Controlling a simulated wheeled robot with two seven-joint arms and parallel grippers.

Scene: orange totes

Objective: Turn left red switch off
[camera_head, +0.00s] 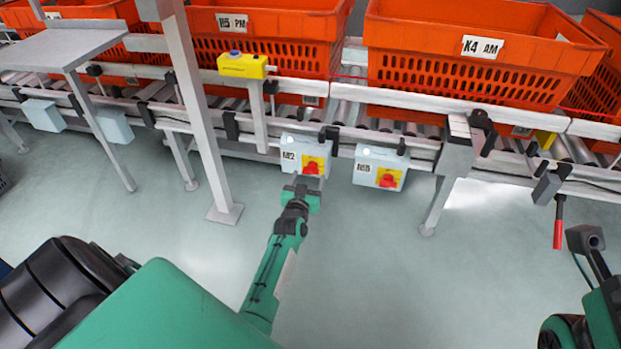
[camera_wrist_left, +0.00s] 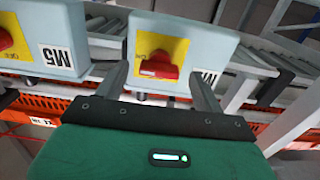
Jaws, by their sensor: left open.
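The left switch box (camera_head: 291,152), light grey and labelled M2, hangs from the conveyor's front rail. Its red switch (camera_head: 311,167) sits on a yellow plate. My left gripper (camera_head: 302,187) is just below and in front of this switch. In the left wrist view, its two open fingers (camera_wrist_left: 160,88) stand on either side of the red switch (camera_wrist_left: 159,67). I cannot tell whether they touch it. The right switch box (camera_head: 371,157), labelled M5, has its own red switch (camera_head: 387,181); it also shows in the left wrist view (camera_wrist_left: 58,22).
Orange totes (camera_head: 460,50) stand on the roller conveyor behind the boxes. A yellow device (camera_head: 243,66) sits on a post left of the M2 box. A grey upright post (camera_head: 200,125) stands further left. A red handle (camera_head: 558,228) hangs at right. The floor in front is clear.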

